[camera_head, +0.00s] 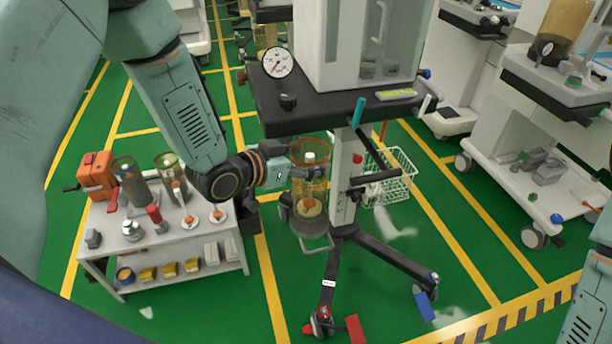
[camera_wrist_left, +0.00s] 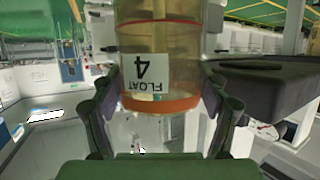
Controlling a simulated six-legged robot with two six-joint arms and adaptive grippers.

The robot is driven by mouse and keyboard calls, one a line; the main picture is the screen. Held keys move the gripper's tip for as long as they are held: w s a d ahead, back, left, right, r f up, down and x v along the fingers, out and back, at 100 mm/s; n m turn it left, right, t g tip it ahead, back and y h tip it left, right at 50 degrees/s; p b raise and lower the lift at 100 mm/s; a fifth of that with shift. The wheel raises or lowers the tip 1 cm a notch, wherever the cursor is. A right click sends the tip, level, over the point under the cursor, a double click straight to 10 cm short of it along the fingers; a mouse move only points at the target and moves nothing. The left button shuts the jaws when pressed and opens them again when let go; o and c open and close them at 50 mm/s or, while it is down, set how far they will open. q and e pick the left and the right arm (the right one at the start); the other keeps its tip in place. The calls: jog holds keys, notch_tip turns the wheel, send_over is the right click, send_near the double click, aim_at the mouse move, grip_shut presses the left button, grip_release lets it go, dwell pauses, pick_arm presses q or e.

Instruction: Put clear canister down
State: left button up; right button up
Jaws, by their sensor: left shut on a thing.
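The clear canister (camera_head: 311,190) is an amber-tinted see-through cylinder with a reddish rim. It hangs roughly upright below the black shelf of the central cart, in front of or beside that cart's white column. My left gripper (camera_head: 297,173) reaches it from the left and is shut on its side. In the left wrist view the canister (camera_wrist_left: 160,45) sits between the two dark fingers of the gripper (camera_wrist_left: 160,97), with a white "FLOAT 4" label upside down and an orange band. My right gripper is not in view.
The black shelf (camera_head: 330,107) of the central cart is just above the canister. A white wire basket (camera_head: 392,183) hangs to its right. A low white table (camera_head: 180,240) with canisters and small parts stands at the left. Cart legs (camera_head: 385,262) spread over the green floor.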

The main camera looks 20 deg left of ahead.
pick_arm(q)
notch_tip(320, 180, down, 4)
jog(key=shift+b, duration=0.6)
jog(key=shift+f, duration=0.15)
jog(key=o, duration=1.8)
jog(key=p+v, duration=0.4)
jog(key=v, duration=0.8)
